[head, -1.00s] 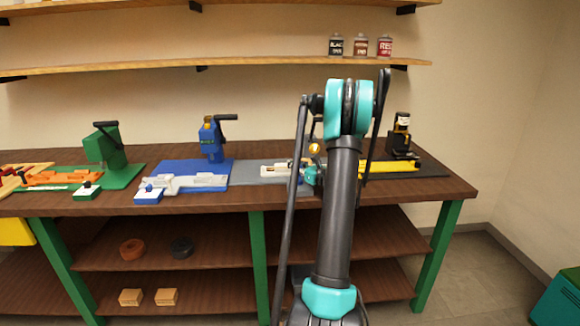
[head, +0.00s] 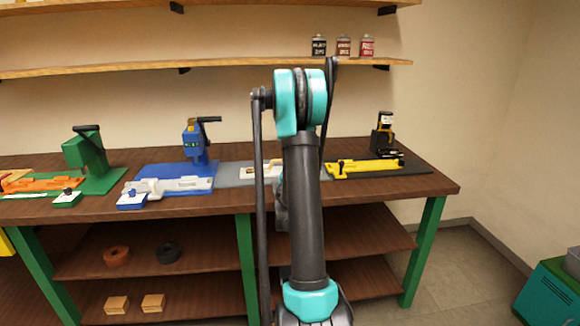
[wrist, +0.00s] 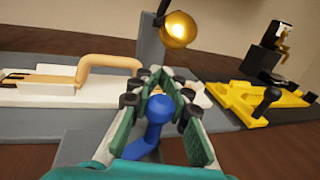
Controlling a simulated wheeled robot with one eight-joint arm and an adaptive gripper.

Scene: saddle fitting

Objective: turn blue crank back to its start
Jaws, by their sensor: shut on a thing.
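The blue crank (wrist: 155,125), with a rounded knob on top, stands between the fingers of my gripper (wrist: 158,100) in the wrist view. My gripper is shut on it. In the head view my arm hides both the gripper and the crank. The crank is in front of the grey board (head: 232,174), which carries a white fixture (wrist: 40,92) with a tan handle (wrist: 110,64).
A gold ball (wrist: 179,29) on a grey post rises just beyond the fingers. A yellow fixture (head: 365,168) lies to the right, with a black stand (head: 382,141) behind. A blue press (head: 195,141) and green press (head: 86,152) stand left on the bench.

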